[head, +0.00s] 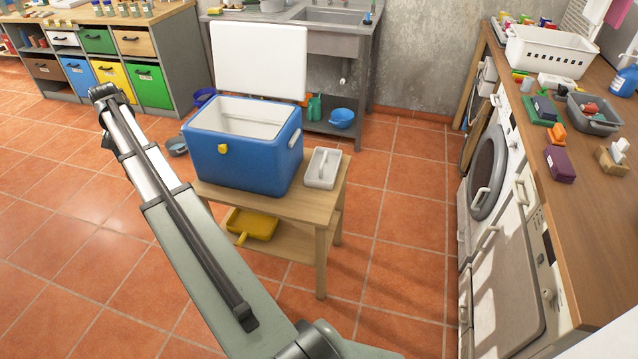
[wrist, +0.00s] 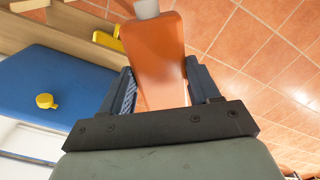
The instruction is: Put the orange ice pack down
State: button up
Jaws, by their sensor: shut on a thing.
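The orange ice pack (wrist: 155,45) is a flat, rounded slab with a pale cap at its far end. My gripper (wrist: 158,68) is shut on it, one dark finger on each side, in the wrist view. The pack is held in the air, with floor tiles behind it. In the head view neither the pack nor my fingertips can be made out; my arm fills the lower middle. There the cooler (head: 240,165) stands open on a small wooden table (head: 318,210), its white lid (head: 259,60) raised behind.
A pale handled tray (head: 322,168) stands on the table right of the cooler. A yellow dustpan-like thing (head: 252,224) lies on the lower shelf. A cluttered wooden counter (head: 590,240) runs over white machines at right. Drawers (head: 150,86) and a sink (head: 330,14) are behind. Tiled floor is open.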

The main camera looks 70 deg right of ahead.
jog(key=shift+w+a+f, duration=0.1)
jog(key=shift+w+a, duration=0.1)
jog(key=shift+a, duration=0.9)
jog(key=s+d+f+n, duration=0.3)
jog(key=s+d, duration=0.4)
jog(key=s, duration=0.8)
jog(key=s+d+f+n, duration=0.25)
jog(key=s+d, duration=0.35)
jog(key=s, duration=1)
jog(key=s+d+f+n, duration=0.25)
jog(key=s+d, duration=0.45)
jog(key=s, duration=0.8)
jog(key=shift+s+d+f+n, duration=0.2)
jog(key=shift+d+f+n, duration=0.5)
jog(key=shift+f, duration=2.1)
jog(key=shift+s+d+f+n, duration=0.3)
jog(key=shift+d+f, duration=0.7)
jog(key=shift+f, duration=1.8)
jog(key=shift+s+d+f+n, duration=0.15)
jog(key=shift+d+f+n, duration=0.55)
jog(key=shift+f, duration=2.1)
jog(key=shift+d+f, duration=0.1)
jog(key=shift+d, duration=0.05)
jog(key=o, duration=1.2)
